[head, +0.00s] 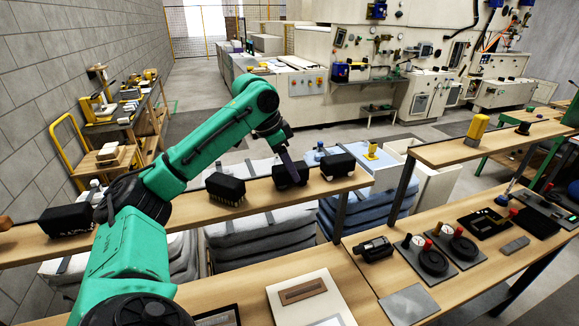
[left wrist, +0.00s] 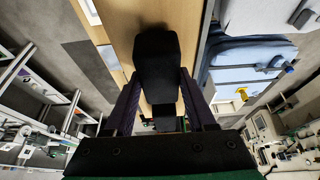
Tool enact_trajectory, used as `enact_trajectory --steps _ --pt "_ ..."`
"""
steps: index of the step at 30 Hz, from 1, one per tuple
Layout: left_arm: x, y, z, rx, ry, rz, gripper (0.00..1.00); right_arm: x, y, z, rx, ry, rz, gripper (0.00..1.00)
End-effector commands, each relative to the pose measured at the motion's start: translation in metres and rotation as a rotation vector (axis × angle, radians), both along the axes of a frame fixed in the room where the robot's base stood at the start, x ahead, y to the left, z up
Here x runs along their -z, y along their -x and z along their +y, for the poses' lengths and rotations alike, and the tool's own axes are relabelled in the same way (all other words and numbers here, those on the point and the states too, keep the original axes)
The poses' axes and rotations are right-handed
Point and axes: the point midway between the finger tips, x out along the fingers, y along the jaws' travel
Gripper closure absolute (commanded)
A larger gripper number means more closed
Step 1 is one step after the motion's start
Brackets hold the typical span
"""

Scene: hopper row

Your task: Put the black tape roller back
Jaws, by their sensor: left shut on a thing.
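My left gripper (head: 287,163) reaches down to the long raised wooden shelf (head: 262,200). It is shut on a dark block-shaped thing, the black tape roller (head: 291,177), which is at the shelf top. In the left wrist view the roller (left wrist: 157,62) is between the two dark fingers of my left gripper (left wrist: 160,88), over the wood. The fingers hide part of it, and I cannot tell whether it touches the shelf. My right gripper is not in view.
A black brush with pale bristles (head: 225,188) stands left of the roller, and a black block with a white patch (head: 338,166) close on its right. Another black brush (head: 68,219) is farther left. The lower bench holds a white panel (head: 340,296) and several black devices.

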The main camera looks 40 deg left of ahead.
Motion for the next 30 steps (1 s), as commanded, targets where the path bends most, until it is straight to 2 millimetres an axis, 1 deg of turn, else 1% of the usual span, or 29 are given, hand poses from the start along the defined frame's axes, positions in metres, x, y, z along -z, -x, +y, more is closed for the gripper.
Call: enact_trajectory --steps 1,2,3,4,13,15,17,20,23,27,30 --pt "0.003 0.000 0.000 0.000 0.000 0.000 1.00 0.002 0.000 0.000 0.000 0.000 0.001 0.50" --pt "0.003 0.000 0.000 0.000 0.000 0.000 0.40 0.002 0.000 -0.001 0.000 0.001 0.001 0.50" --pt "0.002 0.000 0.000 0.000 0.000 0.000 0.25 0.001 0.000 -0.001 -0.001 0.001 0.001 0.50" --pt "0.002 0.000 0.000 0.000 0.000 0.000 0.14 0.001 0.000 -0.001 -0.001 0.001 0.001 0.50" --pt "0.001 0.000 0.000 0.000 0.000 0.000 0.14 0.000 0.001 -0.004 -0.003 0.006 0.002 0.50" --pt "-0.003 0.000 0.000 0.000 0.000 0.000 0.14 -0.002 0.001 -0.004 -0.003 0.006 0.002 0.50" --pt "-0.007 0.002 0.001 -0.001 0.001 -0.003 0.14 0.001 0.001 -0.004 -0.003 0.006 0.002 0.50" --pt "-0.024 0.008 0.005 -0.001 0.001 -0.005 0.14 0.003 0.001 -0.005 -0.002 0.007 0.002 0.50" --pt "-0.050 0.016 0.009 0.000 0.003 -0.008 0.14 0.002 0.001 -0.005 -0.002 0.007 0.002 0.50" --pt "-0.090 0.031 0.016 0.001 0.004 -0.008 0.14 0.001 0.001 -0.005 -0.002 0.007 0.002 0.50" --pt "-0.100 0.035 0.019 0.001 -0.004 -0.004 0.14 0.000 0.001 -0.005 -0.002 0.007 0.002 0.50"
